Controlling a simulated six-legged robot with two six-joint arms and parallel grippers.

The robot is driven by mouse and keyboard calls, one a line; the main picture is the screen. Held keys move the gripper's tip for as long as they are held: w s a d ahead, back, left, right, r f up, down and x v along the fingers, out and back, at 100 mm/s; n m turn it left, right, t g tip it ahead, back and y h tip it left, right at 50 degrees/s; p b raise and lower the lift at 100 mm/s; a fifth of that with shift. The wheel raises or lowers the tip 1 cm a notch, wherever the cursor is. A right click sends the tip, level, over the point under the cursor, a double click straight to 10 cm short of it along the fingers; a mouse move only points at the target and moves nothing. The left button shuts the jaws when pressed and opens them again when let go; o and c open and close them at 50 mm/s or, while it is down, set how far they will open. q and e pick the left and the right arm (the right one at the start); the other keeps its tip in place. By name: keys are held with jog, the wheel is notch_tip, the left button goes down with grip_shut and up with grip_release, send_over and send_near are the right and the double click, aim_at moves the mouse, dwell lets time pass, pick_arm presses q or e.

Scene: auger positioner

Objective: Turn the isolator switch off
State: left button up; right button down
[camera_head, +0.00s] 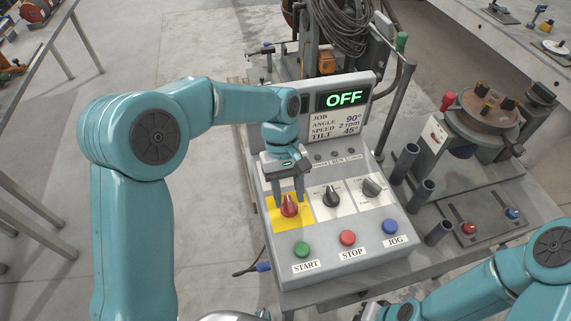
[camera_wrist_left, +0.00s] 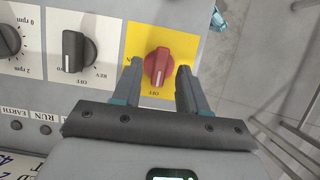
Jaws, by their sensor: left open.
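The isolator switch is a red rotary knob (camera_head: 289,206) on a yellow plate (camera_head: 276,219) at the left of the grey control box. It also shows in the left wrist view (camera_wrist_left: 158,66), its grip ridge in line with the OFF label below it, with an ON label at its left. My left gripper (camera_head: 288,196) is open above the plate, its fingers on either side of the knob. In the wrist view gaps show between the knob and the fingers (camera_wrist_left: 157,84). My right gripper (camera_head: 390,310) is only partly in view at the bottom edge, its jaws unclear.
The display (camera_head: 342,99) reads OFF. Two black selector knobs (camera_head: 331,196) (camera_head: 372,187) sit right of the yellow plate. Green START (camera_head: 302,249), red STOP (camera_head: 347,238) and blue JOG (camera_head: 390,227) buttons line the front. A round turntable (camera_head: 490,108) stands at the right.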

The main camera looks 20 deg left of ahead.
pick_arm(q)
jog(key=p+v, duration=0.1)
jog(key=v, duration=1.4)
